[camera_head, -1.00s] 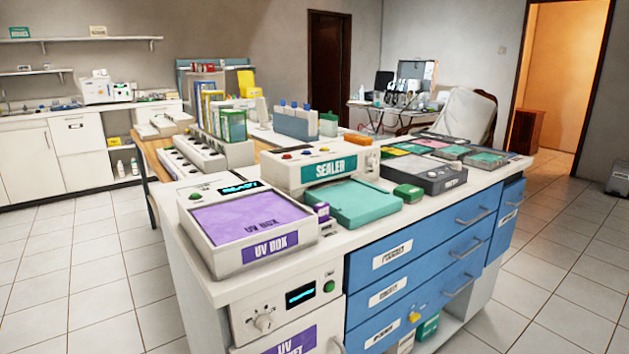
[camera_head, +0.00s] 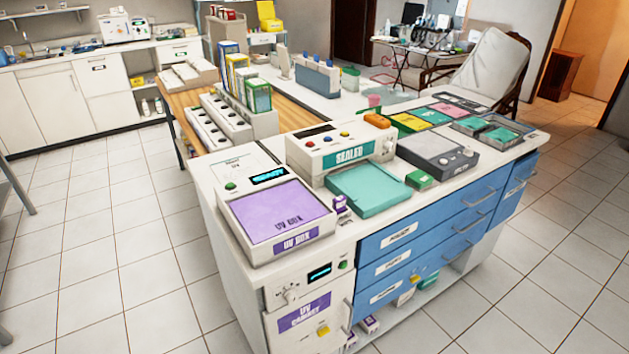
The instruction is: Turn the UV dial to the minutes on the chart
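The UV cabinet (camera_head: 307,312) with a purple label is built into the near end of the counter. Its front panel holds a round white dial (camera_head: 287,293), a small dark display with blue characters (camera_head: 319,272) and a green button (camera_head: 343,265). The dial's pointer setting is too small to read. The purple-topped UV box (camera_head: 278,217) sits on the counter above it, with its own display (camera_head: 268,176). I cannot make out a chart with minutes. Neither of my grippers is in view.
Blue drawers (camera_head: 402,259) with grey handles run along the counter's front. Tiled floor (camera_head: 130,265) is clear to the left and at the front right. A table edge shows at the far left.

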